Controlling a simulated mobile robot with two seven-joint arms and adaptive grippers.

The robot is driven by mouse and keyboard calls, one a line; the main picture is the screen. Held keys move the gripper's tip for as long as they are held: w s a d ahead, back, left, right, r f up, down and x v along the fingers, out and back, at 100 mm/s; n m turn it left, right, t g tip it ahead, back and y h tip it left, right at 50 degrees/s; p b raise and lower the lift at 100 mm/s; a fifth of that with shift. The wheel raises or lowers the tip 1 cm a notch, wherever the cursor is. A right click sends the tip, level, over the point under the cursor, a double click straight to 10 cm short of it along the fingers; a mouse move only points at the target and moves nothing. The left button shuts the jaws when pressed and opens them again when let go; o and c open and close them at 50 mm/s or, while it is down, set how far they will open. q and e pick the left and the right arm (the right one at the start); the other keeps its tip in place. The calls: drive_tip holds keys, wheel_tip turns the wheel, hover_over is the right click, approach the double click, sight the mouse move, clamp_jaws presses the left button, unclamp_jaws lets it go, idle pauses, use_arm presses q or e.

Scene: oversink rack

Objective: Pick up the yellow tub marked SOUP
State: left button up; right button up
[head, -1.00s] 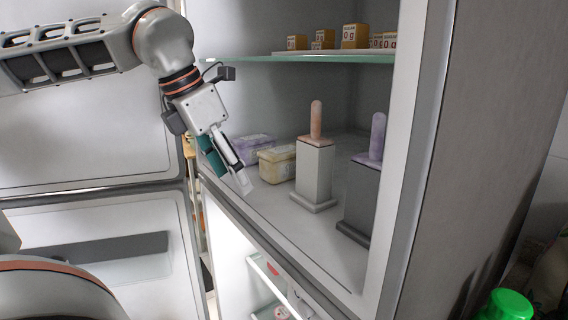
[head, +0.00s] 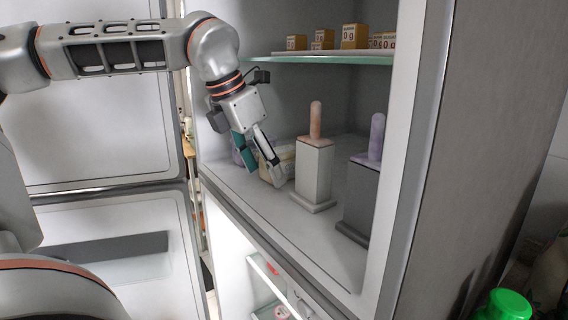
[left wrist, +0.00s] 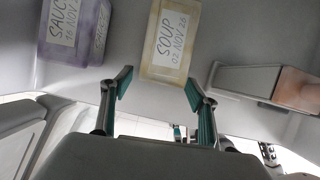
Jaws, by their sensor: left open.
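The yellow tub (left wrist: 170,38) has a white label reading SOUP, 02 NOV 26 in the left wrist view. In the head view the tub (head: 285,160) stands on the fridge shelf, partly hidden behind my left gripper (head: 262,172). In the left wrist view my left gripper (left wrist: 158,92) is open and empty, with its two teal-padded fingers apart just short of the tub. The tub lies ahead of the gap, a little nearer the right finger.
A purple tub marked SAUCE (left wrist: 75,30) stands left of the yellow one. A white block with an orange stick (head: 314,170) stands close on its right, and a grey block with a purple stick (head: 370,190) farther right. A glass shelf (head: 330,59) with small boxes is above.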

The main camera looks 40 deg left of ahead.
use_arm(q)
drive_tip(key=shift+f, duration=0.15)
drive_tip(key=c, duration=1.4)
